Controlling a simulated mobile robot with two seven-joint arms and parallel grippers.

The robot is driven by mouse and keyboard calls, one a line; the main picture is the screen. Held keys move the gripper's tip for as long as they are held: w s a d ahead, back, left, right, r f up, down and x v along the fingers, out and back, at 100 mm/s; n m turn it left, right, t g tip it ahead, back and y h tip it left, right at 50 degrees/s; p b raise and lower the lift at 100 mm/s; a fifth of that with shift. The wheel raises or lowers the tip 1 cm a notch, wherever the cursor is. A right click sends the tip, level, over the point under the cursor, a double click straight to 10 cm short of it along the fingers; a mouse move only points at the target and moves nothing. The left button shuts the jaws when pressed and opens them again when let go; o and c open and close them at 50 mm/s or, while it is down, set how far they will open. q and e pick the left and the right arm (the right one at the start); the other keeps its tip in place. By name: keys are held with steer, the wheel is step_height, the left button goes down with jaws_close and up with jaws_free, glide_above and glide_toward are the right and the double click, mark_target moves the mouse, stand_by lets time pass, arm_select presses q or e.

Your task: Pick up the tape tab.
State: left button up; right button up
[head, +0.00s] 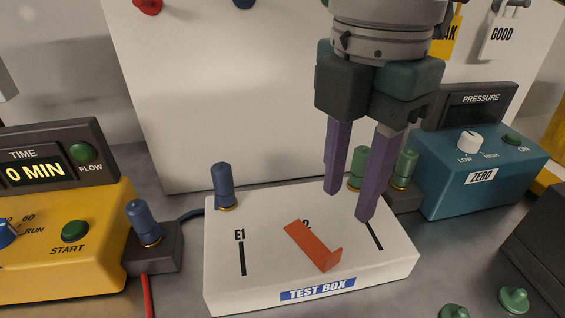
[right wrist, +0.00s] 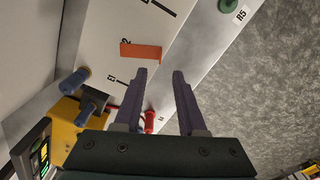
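The tape tab, an orange-red strip with a bent-up end (head: 314,247), lies on top of the white test box (head: 225,285), over the middle slot. It also shows in the right wrist view (right wrist: 141,52), beyond the fingertips. My right gripper (head: 350,206) is open and empty, with its purple fingers pointing down above the back right part of the test box. It is apart from the tab, which lies to its lower left in the head view. In the right wrist view the fingers (right wrist: 158,72) are spread with nothing between them. My left gripper is in neither view.
A blue plug (head: 223,185) stands at the box's back left, green plugs (head: 358,165) behind it at right. A yellow timer unit (head: 75,265) is at left, a teal pressure unit (head: 480,170) at right. A white panel (head: 220,90) rises behind. Green caps (head: 513,299) lie front right.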

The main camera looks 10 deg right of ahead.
mark_target(334, 253)
steer(key=f, duration=0.9)
steer(key=shift+s+a+f, duration=0.15)
steer(key=shift+s+f, duration=0.05)
steer(key=shift+f, duration=0.15)
steer(key=shift+c, duration=0.2)
jaws_close()
